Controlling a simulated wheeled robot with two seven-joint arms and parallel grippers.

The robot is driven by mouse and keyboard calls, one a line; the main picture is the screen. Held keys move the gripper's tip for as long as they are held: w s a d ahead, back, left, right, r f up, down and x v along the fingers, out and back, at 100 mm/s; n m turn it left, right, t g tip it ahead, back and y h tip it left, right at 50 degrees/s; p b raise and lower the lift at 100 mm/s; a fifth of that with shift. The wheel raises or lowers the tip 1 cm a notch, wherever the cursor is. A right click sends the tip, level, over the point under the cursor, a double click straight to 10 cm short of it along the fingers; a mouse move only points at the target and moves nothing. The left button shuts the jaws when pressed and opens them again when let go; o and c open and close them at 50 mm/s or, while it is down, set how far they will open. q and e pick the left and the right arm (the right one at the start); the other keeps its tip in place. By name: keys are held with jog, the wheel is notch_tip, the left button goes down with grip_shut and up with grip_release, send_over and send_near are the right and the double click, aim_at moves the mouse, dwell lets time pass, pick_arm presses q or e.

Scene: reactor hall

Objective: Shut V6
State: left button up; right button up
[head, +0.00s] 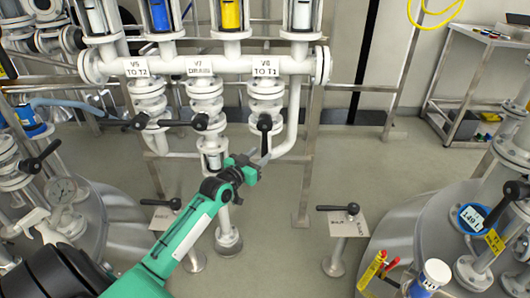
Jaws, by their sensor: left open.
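My right gripper is not in view.
The V7 drain valve (203,103) stands between V6 and V8, its lever (178,123) pointing left. Two floor valves with black levers (160,202) (336,208) stand lower down. Tanks flank both sides. A cart (465,110) is at the back right. Floor is clear right of the manifold.

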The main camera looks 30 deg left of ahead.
aim_at(263, 152)
pick_arm(q)
jog(key=shift+w, duration=1.85)
grip_shut()
